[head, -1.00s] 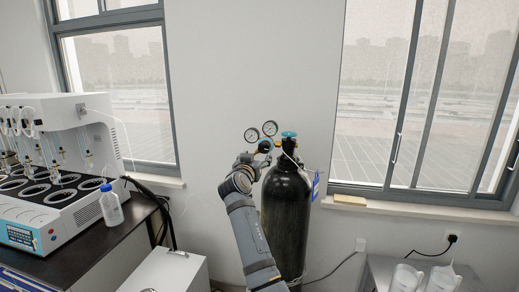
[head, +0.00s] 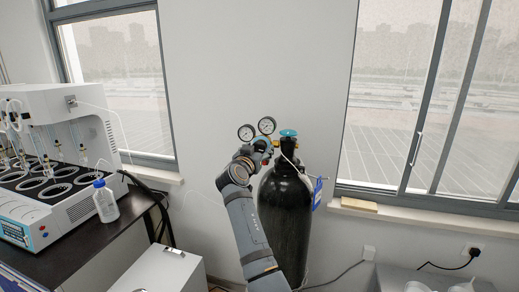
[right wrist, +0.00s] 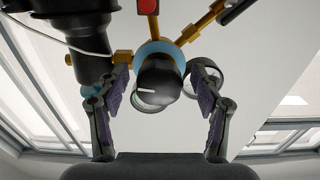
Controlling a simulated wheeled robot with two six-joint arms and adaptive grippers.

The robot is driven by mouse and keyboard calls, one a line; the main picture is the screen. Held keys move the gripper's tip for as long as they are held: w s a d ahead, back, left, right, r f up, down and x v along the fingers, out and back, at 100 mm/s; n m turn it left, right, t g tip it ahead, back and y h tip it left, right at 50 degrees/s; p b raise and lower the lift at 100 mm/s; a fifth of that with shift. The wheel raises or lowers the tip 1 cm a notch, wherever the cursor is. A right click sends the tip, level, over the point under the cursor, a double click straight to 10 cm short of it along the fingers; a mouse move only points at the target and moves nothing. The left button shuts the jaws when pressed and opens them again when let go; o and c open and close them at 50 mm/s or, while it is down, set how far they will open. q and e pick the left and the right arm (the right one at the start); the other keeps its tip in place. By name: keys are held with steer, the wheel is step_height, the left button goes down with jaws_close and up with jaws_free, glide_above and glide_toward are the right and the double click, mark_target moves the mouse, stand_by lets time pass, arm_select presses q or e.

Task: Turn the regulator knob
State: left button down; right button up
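The regulator knob (right wrist: 158,84) is black with a white line, and shows in the middle of the right wrist view below a blue ring. The regulator with its two round gauges (head: 267,125) sits at the top of the black gas cylinder (head: 284,222) in the head view. My right gripper (right wrist: 163,88) is open, with one finger on each side of the knob and a gap visible on both sides. In the head view the right gripper (head: 258,148) is at the regulator and hides the knob. My left gripper is not in view.
A teal valve handwheel (head: 288,133) tops the cylinder, just right of the regulator. A dark bench (head: 75,250) at left carries a white distiller (head: 75,110) and a plastic bottle (head: 106,203). A white cabinet (head: 160,272) stands below. The wall above the regulator is clear.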

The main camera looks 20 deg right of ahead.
steer(key=c, duration=1.1)
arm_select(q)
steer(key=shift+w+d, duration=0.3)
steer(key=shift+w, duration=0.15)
